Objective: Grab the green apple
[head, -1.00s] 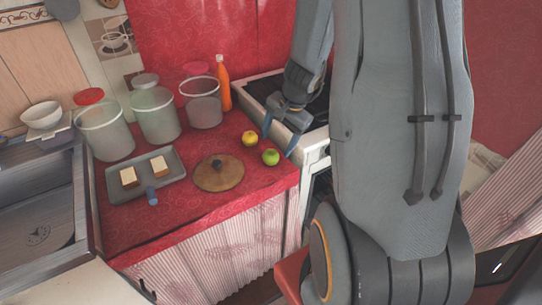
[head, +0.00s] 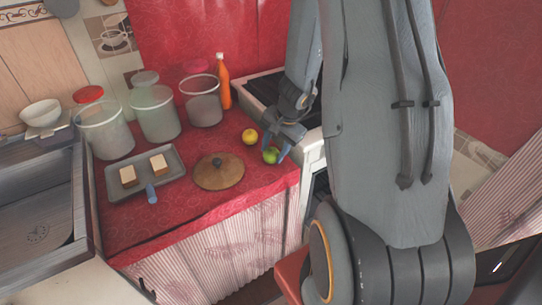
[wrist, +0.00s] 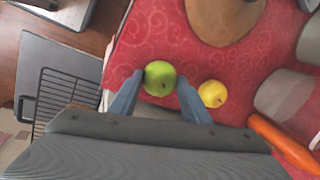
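The green apple (head: 271,155) sits on the red oilcloth counter (head: 215,205) near its right front corner. In the wrist view the green apple (wrist: 160,77) lies between the tips of my gripper's two blue fingers. My gripper (head: 278,148) is open, pointing down at the apple, with a finger on each side of it. In the wrist view my gripper (wrist: 159,88) shows a small gap at the left finger; I cannot tell whether either finger touches the apple.
A yellow apple (head: 249,136) sits close beside the green one. A wooden lid (head: 218,176), a grey tray (head: 176,160) with bread pieces, several jars and an orange bottle (head: 223,85) stand on the counter. The stove (head: 262,88) is behind to the right.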

